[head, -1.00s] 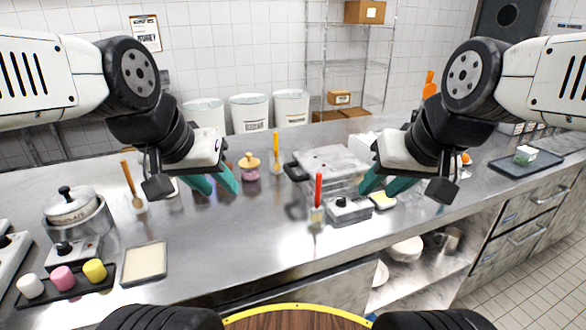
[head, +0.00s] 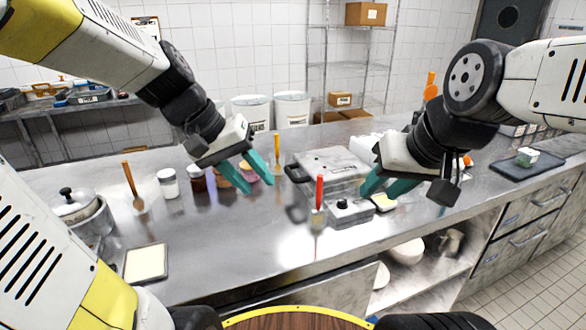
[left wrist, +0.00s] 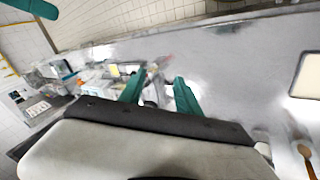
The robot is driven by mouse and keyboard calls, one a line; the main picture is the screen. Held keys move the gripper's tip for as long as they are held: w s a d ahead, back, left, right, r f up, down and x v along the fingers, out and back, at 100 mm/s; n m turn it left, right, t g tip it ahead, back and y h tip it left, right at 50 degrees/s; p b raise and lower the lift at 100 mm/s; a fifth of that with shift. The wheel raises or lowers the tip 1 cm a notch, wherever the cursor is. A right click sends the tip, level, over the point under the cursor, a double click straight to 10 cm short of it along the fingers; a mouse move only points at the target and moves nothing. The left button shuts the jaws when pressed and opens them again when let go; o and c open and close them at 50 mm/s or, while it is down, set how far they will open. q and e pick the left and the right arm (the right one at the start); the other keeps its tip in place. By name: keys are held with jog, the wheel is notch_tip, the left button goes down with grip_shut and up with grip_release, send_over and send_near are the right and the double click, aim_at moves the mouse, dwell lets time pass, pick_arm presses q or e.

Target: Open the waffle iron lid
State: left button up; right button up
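The waffle iron (head: 332,168) is a grey metal box with its lid down, in the middle of the counter in the head view. A dark handle (head: 296,172) sticks out at its left, and a control box with a black knob (head: 350,212) is at its front. My left gripper (head: 258,183) is open and empty, left of the handle and apart from it. In the left wrist view its teal fingers (left wrist: 158,90) are spread. My right gripper (head: 382,188) is at the iron's right front side, its teal fingers apart with nothing seen between them.
A red-handled brush (head: 319,195) stands in front of the iron, and a yellow-handled one (head: 277,150) behind its left. Jars (head: 168,183) stand left of my left gripper. A pale tray (head: 146,262) lies front left. The counter between is clear.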

pick_arm(q)
jog(key=w+d+f+n+g+h, duration=0.1)
jog(key=w+d+f+h, duration=0.15)
jog(key=w, duration=0.35)
jog(key=w+d+f+h, duration=0.1)
jog(key=w+f+h, duration=0.15)
jog(key=w, duration=0.35)
jog(key=n+t+h, duration=0.4)
send_near(290, 171)
jog(key=d+f, duration=0.1)
jog(key=d, duration=0.1)
jog(key=x, duration=0.8)
jog(key=shift+w+a+f, duration=0.1)
jog(key=shift+w+f, duration=0.1)
jog(key=shift+w, duration=0.15)
grip_shut()
